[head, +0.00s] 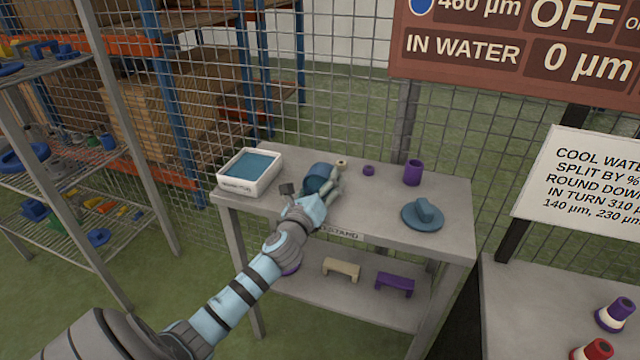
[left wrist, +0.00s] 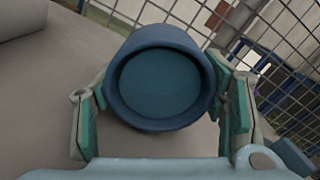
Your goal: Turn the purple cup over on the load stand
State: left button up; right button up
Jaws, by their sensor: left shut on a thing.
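The purple cup (head: 413,174) stands upright at the back right of the load stand (head: 450,200), with what looks like its open end up. My left gripper (head: 331,187) is well to the left of it, over the stand's left half. It is shut on a blue round cup-like piece (head: 317,177). In the left wrist view this blue piece (left wrist: 160,122) sits between the two fingers of the left gripper (left wrist: 162,105), its rimmed, recessed end towards the camera. Its underside is hidden, so I cannot tell whether it touches the top. My right gripper is out of view.
A white tray (head: 225,187) with a blue inside is at the stand's left. A small purple ring (head: 368,170) and a small tan piece (head: 342,163) lie at the back. A blue disc with a handle (head: 422,215) is front right. Wire mesh stands behind.

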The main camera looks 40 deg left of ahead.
pick_arm(q)
jog(key=shift+s+f, duration=0.25)
jog(key=shift+f, duration=0.7)
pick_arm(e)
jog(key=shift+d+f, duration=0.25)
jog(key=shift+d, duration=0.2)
pick_arm(q)
jog(key=o, duration=1.3)
jog(key=shift+o, duration=0.2)
jog(key=shift+s+d, duration=0.1)
jog(key=shift+s, duration=0.05)
jog(key=r+v, duration=0.1)
jog(key=v, duration=1)
jog(key=shift+s+r, duration=0.2)
jog(key=shift+r, duration=0.15)
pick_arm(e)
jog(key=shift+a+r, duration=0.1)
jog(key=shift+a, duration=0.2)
